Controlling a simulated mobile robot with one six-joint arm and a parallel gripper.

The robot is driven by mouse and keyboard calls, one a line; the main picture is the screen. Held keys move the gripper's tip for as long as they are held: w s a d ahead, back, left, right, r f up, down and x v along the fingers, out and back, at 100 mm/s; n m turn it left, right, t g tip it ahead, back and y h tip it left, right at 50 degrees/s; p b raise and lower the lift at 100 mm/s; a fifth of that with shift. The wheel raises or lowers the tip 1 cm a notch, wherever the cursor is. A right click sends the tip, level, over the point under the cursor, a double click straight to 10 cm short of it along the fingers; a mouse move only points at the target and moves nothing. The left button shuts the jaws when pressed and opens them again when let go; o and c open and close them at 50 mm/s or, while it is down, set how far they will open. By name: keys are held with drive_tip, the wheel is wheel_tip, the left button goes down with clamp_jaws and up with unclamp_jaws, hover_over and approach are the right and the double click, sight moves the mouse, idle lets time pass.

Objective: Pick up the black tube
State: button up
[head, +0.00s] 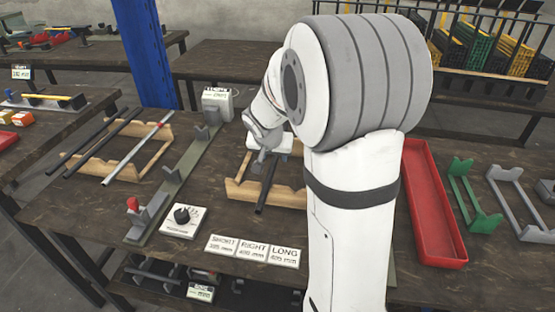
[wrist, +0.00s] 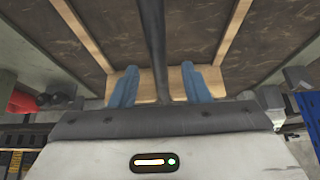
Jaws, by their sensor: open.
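A thin black tube (head: 266,190) lies across a wooden cradle (head: 238,189) in the middle of the table. In the wrist view the black tube (wrist: 153,42) runs down between the blue fingers of my gripper (wrist: 160,87). The fingers are open, with a gap on each side of the tube. In the head view my gripper (head: 262,160) is over the cradle, and my arm hides part of it. I cannot tell exactly how far the fingertips reach down beside the tube.
A second wooden cradle (head: 121,174) at left bears black tubes (head: 87,145) and a silver tube (head: 137,153). A press fixture (head: 172,183) with a red knob stands between the cradles. Labels SHORT, RIGHT and LONG lie in front. A red tray (head: 433,212) is at right.

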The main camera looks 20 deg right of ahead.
drive_tip(key=shift+w+d+f, duration=0.1)
drive_tip(key=shift+w+f, duration=0.1)
drive_tip(key=shift+f, duration=0.25)
drive_tip(key=shift+s, duration=0.15)
clamp_jaws()
